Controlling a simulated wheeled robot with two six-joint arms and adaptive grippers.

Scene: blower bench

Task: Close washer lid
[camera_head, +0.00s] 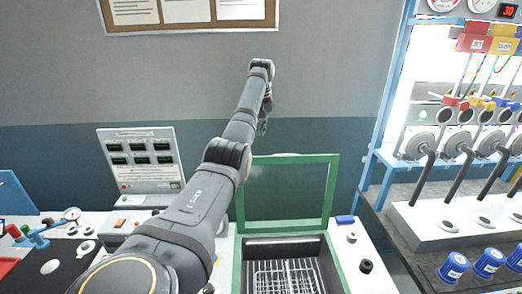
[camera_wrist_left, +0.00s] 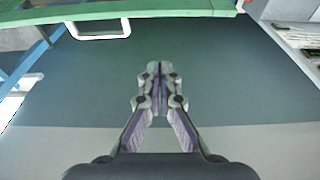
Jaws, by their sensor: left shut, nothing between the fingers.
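The washer lid (camera_head: 331,192) is a green frame with a clear pane. It stands open and upright at the back of the green-edged washer (camera_head: 237,268), whose wire rack (camera_head: 285,276) shows inside. My left arm reaches up past the lid's left side. My left gripper (camera_head: 263,128) hangs above the lid's top edge and looks small there. In the left wrist view my left gripper (camera_wrist_left: 159,72) is shut and empty, its fingertips together. The green lid edge (camera_wrist_left: 170,12) crosses the top of that view with a white handle (camera_wrist_left: 100,30), apart from the fingers. My right gripper is not in view.
A panel with several green displays (camera_head: 140,158) stands left of the lid, behind my arm. A blue rack frame (camera_head: 383,130) with black hoses is at the right. The wall behind the lid is bare.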

